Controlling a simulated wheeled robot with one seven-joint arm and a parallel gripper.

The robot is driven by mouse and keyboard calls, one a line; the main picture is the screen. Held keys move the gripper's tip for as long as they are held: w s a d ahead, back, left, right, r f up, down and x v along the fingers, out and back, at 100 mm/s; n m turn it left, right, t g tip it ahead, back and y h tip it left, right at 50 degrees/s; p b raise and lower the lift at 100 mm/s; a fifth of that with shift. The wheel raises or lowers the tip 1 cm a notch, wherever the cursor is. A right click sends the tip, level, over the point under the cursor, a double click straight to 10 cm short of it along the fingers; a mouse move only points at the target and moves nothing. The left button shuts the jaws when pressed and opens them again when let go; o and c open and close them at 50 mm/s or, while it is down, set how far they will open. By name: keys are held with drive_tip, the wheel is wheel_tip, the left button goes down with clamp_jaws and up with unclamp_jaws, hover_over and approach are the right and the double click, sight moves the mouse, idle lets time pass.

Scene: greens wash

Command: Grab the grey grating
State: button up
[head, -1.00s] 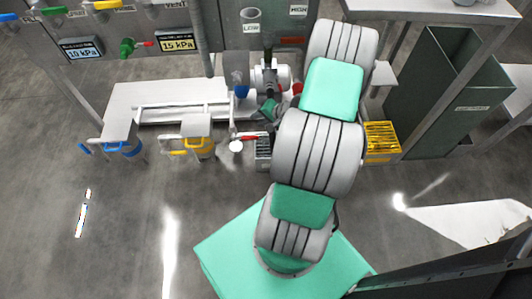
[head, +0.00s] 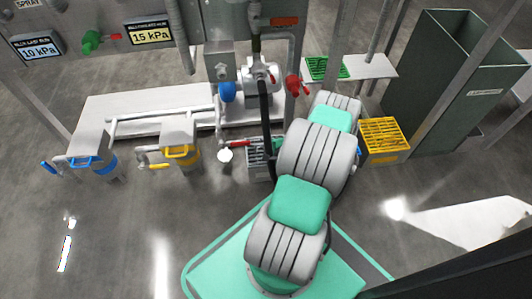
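A grey grating (head: 257,152) shows on top of a small grey box low on the floor, left of my arm. A dark vertical hose or pipe crosses in front of its right part, and my arm is close to that side, so only its left part shows clearly. My gripper does not show clearly; my arm's thick grey and green links hide the wrist and fingers. I cannot tell how far it is from the grating or whether it holds anything.
A green grating (head: 327,68) lies on a white shelf (head: 368,66). A tall dark green bin (head: 450,85) stands at right. Pipes and a red-handled valve (head: 292,85) crowd the area above the grey box.

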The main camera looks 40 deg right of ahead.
drive_tip(key=shift+c, duration=0.4)
clamp_jaws()
drive_tip(key=shift+r, duration=0.1)
idle(0.8)
